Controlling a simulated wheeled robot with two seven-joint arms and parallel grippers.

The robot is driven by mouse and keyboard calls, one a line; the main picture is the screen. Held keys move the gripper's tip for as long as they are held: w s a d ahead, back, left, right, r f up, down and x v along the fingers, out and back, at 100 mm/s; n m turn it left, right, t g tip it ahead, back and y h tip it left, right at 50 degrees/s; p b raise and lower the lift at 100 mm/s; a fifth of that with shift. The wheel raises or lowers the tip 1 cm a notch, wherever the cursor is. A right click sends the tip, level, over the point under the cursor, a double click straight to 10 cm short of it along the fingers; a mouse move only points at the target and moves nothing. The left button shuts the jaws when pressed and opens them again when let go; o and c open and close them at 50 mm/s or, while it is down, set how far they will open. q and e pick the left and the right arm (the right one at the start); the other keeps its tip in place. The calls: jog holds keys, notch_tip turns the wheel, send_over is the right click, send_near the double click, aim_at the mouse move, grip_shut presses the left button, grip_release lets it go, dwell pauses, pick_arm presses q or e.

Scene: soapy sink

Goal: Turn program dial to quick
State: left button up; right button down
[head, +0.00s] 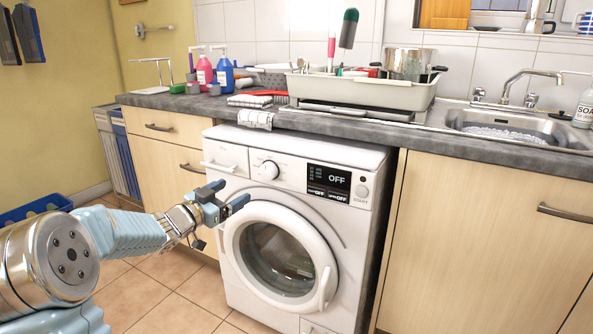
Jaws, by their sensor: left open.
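The white washing machine (340,222) stands under the counter. Its program dial (268,170) is a round white knob on the control panel, left of the black display (329,182), which reads OFF. A start button (361,191) is right of the display. The round door (280,258) is closed. My left gripper (229,195) is open and empty in front of the panel's left part, below and left of the dial. Its fingers appear apart from the dial. My right gripper is not in view.
The grey counter (200,103) above holds a dish rack (362,92), soap bottles (225,75) and cloths (254,119). The soapy sink (510,127) is at the right. Wooden cabinets (480,220) flank the machine. A blue basket (35,208) sits on the floor at left.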

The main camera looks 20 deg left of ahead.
aim_at(266, 172)
pick_arm(q)
jog(key=w, duration=0.4)
jog(key=w+d+p, duration=0.1)
jog(key=w, duration=0.4)
jog(key=w+d, duration=0.1)
jog(key=w, duration=0.3)
jog(key=shift+w+d+r, duration=0.1)
jog(key=shift+w, duration=0.15)
jog(key=c, duration=1)
jog(key=shift+c, duration=0.2)
